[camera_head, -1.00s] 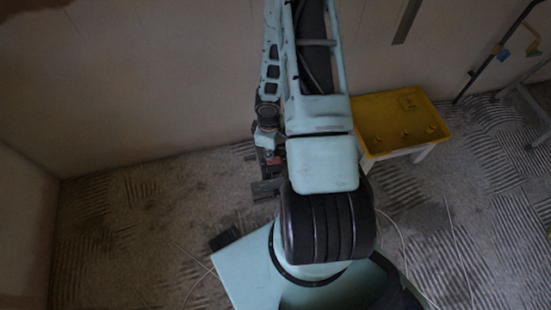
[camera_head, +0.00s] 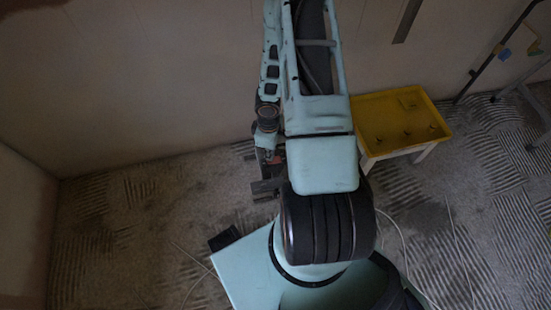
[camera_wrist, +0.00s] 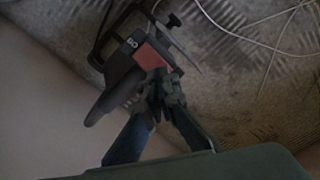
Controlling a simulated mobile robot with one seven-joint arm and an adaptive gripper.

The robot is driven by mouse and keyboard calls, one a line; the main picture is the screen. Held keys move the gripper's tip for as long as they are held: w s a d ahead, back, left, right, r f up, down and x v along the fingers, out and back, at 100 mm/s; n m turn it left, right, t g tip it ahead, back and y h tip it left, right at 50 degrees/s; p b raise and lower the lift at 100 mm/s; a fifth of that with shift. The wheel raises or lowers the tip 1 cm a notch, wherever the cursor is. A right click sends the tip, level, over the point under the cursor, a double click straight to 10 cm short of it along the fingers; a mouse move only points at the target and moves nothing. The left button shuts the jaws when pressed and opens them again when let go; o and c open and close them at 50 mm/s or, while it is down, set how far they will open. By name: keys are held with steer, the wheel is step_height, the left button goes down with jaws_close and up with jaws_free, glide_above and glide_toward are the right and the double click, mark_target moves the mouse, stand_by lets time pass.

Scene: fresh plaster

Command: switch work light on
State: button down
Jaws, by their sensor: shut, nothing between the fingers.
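The work light shows in the wrist view as a dark body with a red panel (camera_wrist: 154,57), pale marks and a black frame with a knob. My gripper (camera_wrist: 160,86) is shut and empty, with its fingertips at the lower edge of the red panel. I cannot tell whether they touch it. In the head view the work light (camera_head: 266,188) is a small dark shape beside my arm, partly hidden under my wrist. The fingertips are not clear there.
A yellow tray (camera_head: 385,148) on a pale stand is to the right, by the wall. A ladder-like frame (camera_head: 497,52) leans at the far right. Pale cables (camera_wrist: 250,40) lie on the patterned floor. A dark block (camera_head: 224,238) shows near my base.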

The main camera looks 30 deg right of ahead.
steer(key=shift+f+b, duration=0.85)
steer(key=shift+f, duration=0.05)
steer(key=shift+r, duration=0.15)
step_height(320, 180, up, 7)
steer(key=p, duration=0.6)
stand_by(0.4)
stand_by(0.4)
